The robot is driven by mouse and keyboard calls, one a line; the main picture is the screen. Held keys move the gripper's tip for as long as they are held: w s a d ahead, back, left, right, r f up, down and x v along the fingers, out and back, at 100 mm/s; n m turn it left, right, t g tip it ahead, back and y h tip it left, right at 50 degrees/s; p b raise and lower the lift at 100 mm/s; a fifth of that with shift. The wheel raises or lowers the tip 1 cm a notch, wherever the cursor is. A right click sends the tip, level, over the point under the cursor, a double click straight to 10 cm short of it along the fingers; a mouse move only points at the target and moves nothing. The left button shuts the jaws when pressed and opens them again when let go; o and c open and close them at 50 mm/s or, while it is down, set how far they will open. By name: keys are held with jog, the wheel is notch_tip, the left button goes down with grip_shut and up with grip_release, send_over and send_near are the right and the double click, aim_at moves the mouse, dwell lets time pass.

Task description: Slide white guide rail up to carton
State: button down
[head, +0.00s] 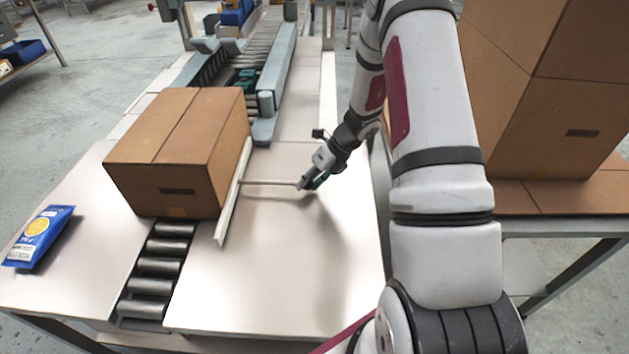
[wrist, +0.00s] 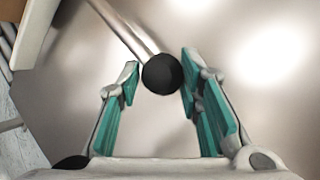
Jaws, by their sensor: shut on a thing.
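The brown carton (head: 178,150) stands on the roller strip and table at the left in the head view; its corner shows in the wrist view (wrist: 4,72). The white guide rail (head: 233,193) lies along the carton's right side, close against it at the far end; I cannot tell if they touch. In the wrist view the rail (wrist: 33,30) is at upper left. A thin rod (head: 268,183) runs from the rail to my gripper. My gripper (head: 308,182) is shut on the rod's black knob (wrist: 162,74), right of the rail, with the knob between its teal-padded fingers.
A blue and yellow packet (head: 38,237) lies on the table left of the carton. Rollers (head: 158,262) run in front of the carton, and a conveyor (head: 262,62) lies behind it. Large cartons (head: 552,115) stand on a bench at the right. The table right of the rail is clear.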

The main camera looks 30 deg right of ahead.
jog(key=c, duration=1.2)
grip_release()
jog(key=shift+w+d, duration=0.25)
jog(key=shift+s, duration=0.1)
jog(key=v, duration=1.2)
jog(key=shift+a, duration=0.1)
